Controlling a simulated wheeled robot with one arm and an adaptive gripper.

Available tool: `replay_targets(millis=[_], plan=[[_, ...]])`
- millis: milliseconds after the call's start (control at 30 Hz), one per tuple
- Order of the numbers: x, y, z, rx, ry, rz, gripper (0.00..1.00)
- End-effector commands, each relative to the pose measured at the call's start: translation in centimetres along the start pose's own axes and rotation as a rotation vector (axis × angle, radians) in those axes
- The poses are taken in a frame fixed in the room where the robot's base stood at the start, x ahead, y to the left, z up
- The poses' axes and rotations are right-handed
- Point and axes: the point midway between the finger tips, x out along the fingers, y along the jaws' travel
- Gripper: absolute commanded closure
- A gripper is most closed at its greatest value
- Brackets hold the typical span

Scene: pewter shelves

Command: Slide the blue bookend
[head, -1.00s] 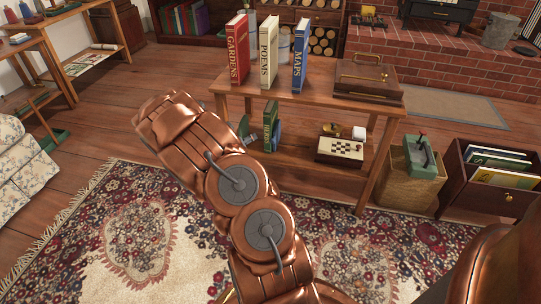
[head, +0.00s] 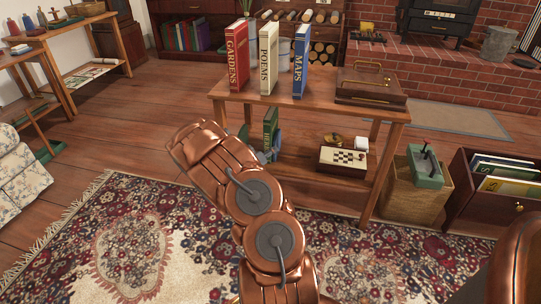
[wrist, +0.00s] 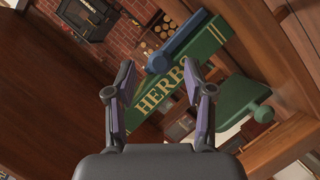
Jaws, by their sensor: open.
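The blue bookend (wrist: 180,42) shows in the wrist view, near the upper end of a green book marked HERBS (wrist: 165,90). A green bookend (wrist: 243,100) is on the book's right side in that view. My gripper (wrist: 158,82) is open and empty, its two fingers apart with the book's spine seen between and beyond them. I cannot tell how far the fingertips are from the book. In the head view the green book (head: 270,124) stands on the table's lower shelf, partly behind my arm, with some blue beside it.
The wooden table (head: 230,92) carries a red book (head: 237,58), a white book (head: 267,60), a blue book (head: 300,65) and a brown case (head: 370,84). A chessboard box (head: 342,158) is on the lower shelf, right of the green book. The tabletop and shelf are close obstacles.

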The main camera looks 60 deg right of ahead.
Motion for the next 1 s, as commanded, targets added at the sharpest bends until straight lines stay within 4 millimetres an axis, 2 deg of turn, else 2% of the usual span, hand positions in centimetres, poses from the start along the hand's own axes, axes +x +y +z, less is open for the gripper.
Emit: replay_targets(millis=[200,600,1000], plan=[[1.5,0.0,0.0,0.003,0.001,0.001,0.47],[1.7,0.0,-0.1,0.001,0.001,0.0,0.48],[1.7,0.0,-0.1,0.0,0.001,-0.001,0.9]])
